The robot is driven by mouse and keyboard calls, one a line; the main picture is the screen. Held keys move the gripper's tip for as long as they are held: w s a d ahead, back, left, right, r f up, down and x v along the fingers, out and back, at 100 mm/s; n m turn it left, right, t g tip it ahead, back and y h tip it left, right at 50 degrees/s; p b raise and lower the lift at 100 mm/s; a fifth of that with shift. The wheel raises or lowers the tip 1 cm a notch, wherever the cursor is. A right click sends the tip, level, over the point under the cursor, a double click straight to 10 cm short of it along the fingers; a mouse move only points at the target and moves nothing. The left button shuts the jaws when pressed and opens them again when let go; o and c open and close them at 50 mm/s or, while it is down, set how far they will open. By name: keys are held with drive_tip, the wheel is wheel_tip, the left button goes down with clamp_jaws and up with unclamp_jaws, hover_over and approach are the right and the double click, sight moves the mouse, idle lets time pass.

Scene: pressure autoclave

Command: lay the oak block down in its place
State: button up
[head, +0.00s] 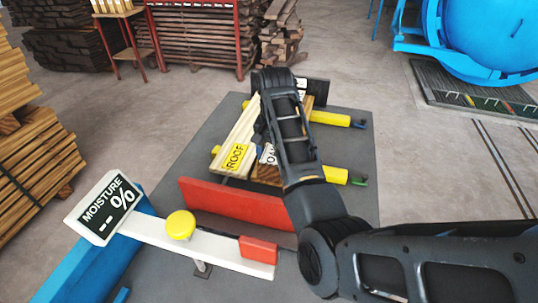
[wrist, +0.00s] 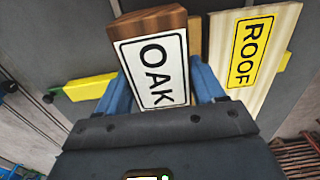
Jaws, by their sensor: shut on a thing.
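The oak block (head: 267,155) is brown with a white OAK label, and my arm partly hides it in the head view. In the wrist view the block (wrist: 150,27) stands out between the two blue fingers of my gripper (wrist: 160,92), which is shut on it. In the head view my gripper (head: 261,136) is over the yellow bars, right beside the pale ROOF board (head: 236,132). The ROOF board also shows in the wrist view (wrist: 276,28), to the right of the block. I cannot tell whether the block touches the bars.
Yellow bars (head: 330,118) run crosswise on the grey mat (head: 350,210). A red plate (head: 230,209) stands in front of them. Nearer is a white beam with a yellow button (head: 181,225) and a MOISTURE sign (head: 103,208). A blue vessel (head: 490,40) is at upper right.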

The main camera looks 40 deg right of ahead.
drive_tip(key=shift+f, duration=1)
drive_tip(key=shift+f, duration=0.15)
drive_tip(key=o, duration=1.2)
